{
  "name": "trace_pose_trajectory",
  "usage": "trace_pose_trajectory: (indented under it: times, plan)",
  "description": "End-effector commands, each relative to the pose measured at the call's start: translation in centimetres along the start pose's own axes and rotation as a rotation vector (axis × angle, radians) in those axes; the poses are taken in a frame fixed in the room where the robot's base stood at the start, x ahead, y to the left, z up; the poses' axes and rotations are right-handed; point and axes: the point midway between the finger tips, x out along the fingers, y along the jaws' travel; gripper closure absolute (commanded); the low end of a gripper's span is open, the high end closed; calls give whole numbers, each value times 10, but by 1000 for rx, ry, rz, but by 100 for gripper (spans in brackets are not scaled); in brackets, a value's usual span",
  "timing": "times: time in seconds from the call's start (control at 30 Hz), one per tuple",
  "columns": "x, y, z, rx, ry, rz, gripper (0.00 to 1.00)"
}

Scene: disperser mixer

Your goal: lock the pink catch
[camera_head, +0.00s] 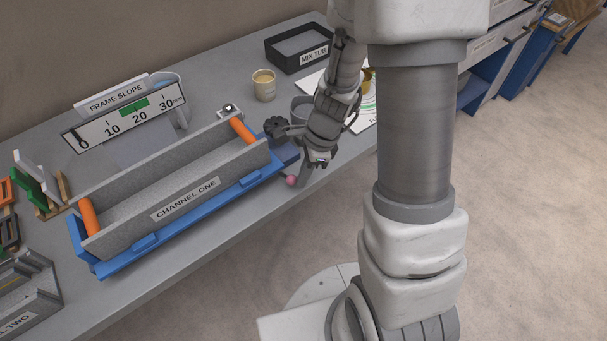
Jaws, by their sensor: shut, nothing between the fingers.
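The pink catch (291,181) shows as a small pink knob at the front right end of the blue frame (190,223) that carries the grey channel labelled CHANNEL ONE (185,199). My gripper (306,178) points down at the bench's front edge, just right of the pink knob. Its fingers are shut with nothing held. I cannot tell whether the fingers touch the knob. The rest of the catch is small and partly hidden, so its position is unclear.
A black knob (276,127) stands close behind my gripper. A frame slope scale (125,116), a tan cup (264,85) and a black tub labelled MIX TUB (299,47) are farther back. The floor in front of the bench is clear.

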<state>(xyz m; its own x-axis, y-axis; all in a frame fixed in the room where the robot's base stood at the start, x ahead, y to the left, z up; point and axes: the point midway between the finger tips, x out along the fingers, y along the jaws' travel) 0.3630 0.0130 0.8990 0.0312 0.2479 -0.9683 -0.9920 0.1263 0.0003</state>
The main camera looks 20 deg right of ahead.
Motion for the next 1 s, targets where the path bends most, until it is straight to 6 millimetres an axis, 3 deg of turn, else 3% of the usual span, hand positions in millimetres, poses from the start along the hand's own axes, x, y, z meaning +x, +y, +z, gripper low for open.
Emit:
trace_pose_trajectory:
  times: [0.4,0.77,1.0]
  plan:
    - [0,-15,4,-1,-1,-1,100]
    - [0,-16,4,0,0,-1,100]
    - [-11,-17,4,0,0,-1,100]
